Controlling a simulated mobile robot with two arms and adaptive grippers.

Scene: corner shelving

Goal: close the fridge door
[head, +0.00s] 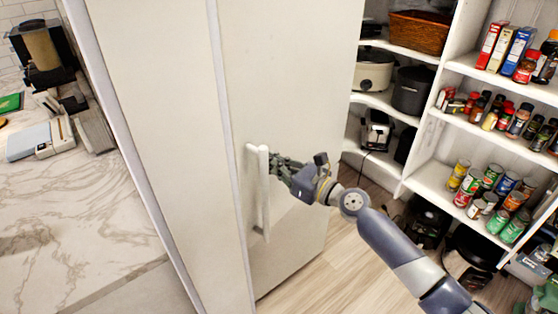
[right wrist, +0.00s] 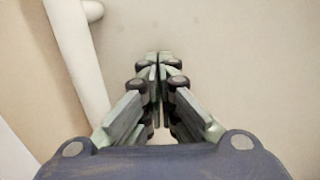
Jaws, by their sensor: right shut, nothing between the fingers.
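The fridge door (head: 300,75) is a large pale, flat panel in the middle of the head view. Its white vertical handle (head: 263,195) is near the panel's left edge, beside a grey seam. I cannot tell whether the door is fully flush. My right gripper (head: 277,168) is just right of the handle, shut and empty. In the right wrist view, the gripper's fingers (right wrist: 158,62) are together and point at the pale door surface (right wrist: 235,50). The handle (right wrist: 80,60) stands left of them, outside the fingers. Contact with the door is unclear. My left gripper is not in view.
White corner shelves (head: 425,180) with cans, jars and appliances stand at right. Wooden floor (head: 315,265) is clear between the door and the shelves.

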